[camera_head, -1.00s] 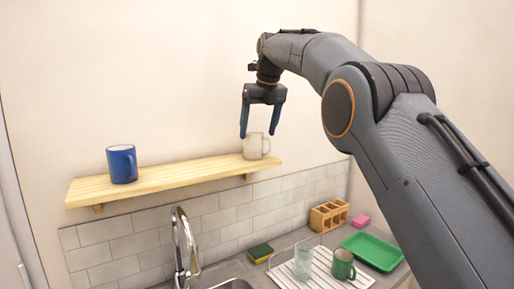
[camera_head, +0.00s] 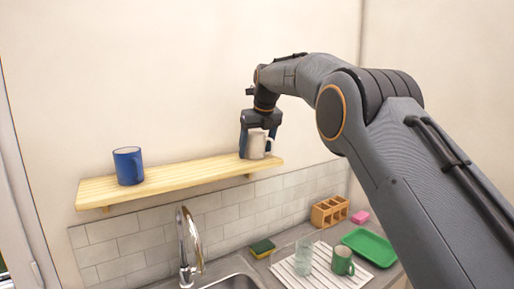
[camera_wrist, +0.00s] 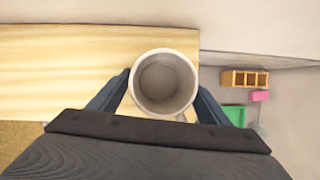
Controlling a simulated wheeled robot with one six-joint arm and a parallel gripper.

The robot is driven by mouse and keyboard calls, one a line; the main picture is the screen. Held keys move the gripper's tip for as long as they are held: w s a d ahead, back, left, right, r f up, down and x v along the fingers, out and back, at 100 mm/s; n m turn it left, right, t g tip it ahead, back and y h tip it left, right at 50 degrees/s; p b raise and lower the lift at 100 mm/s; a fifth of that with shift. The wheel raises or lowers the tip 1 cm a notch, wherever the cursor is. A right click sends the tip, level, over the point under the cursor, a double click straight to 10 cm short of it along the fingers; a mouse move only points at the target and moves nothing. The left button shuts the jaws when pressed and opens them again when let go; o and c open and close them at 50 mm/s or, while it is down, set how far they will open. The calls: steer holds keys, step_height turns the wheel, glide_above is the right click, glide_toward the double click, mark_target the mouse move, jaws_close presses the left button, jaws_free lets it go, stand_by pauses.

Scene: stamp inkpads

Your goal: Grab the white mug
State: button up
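The white mug (camera_head: 256,146) stands upright at the right end of the wooden shelf (camera_head: 170,178). My gripper (camera_head: 258,148) is lowered over it from above, one finger on each side. In the wrist view the mug (camera_wrist: 165,84) sits between my two fingertips (camera_wrist: 163,88), its empty inside facing the camera. The fingers are spread wide and no firm grip shows. Whether either finger touches the mug is hard to tell. Its handle is on the right in the head view.
A blue mug (camera_head: 128,166) stands at the shelf's left end, well apart. Below are a faucet (camera_head: 187,240), a sponge (camera_head: 262,248), a glass (camera_head: 303,256), a green mug (camera_head: 342,260), a green tray (camera_head: 371,246) and a wooden holder (camera_head: 328,212). The shelf's middle is clear.

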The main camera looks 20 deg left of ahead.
steer(key=c, duration=1.1)
steer(key=shift+r, duration=0.15)
